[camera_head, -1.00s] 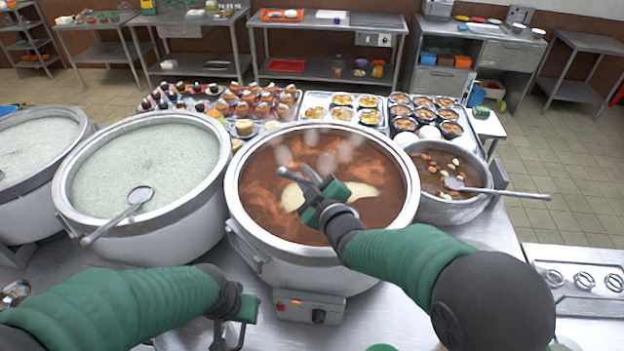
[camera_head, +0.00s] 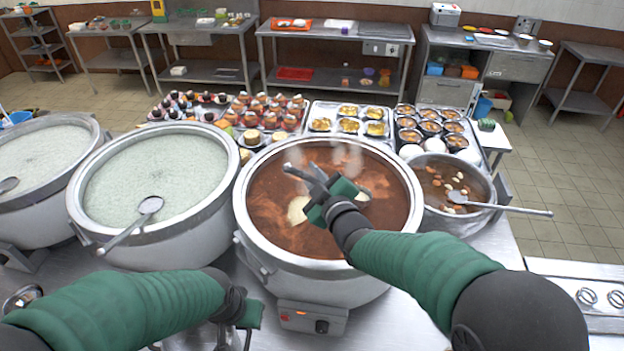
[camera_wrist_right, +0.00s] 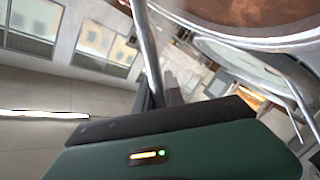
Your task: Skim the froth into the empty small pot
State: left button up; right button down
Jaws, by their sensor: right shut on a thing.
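A large steel pot (camera_head: 412,214) of red-brown broth stands in the middle, steaming. Pale froth (camera_head: 298,210) shows on the broth, partly hidden behind my right gripper (camera_head: 318,190). My right gripper is above this pot, shut on a thin metal handle (camera_wrist_right: 148,50), which shows in the right wrist view. The tool's far end cannot be made out. My left gripper (camera_head: 238,330) is low in front of the pots, cut off by the lower edge, so its jaws are unclear. A smaller pot (camera_head: 462,227) at the right holds brown broth with pieces and a ladle (camera_head: 500,207).
Two large pots of pale congee, one nearer (camera_head: 85,215) and one at far left (camera_head: 40,222), stand left of the broth pot. Trays of cups and food (camera_head: 350,110) fill the space behind. A burner unit (camera_head: 590,300) is at lower right.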

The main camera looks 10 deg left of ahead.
notch_tip(320, 180, up, 9)
jog(key=p, duration=0.4)
jog(key=n+t+b, duration=0.1)
jog(key=n+b, duration=0.1)
jog(key=b, duration=0.3)
dwell(0.7)
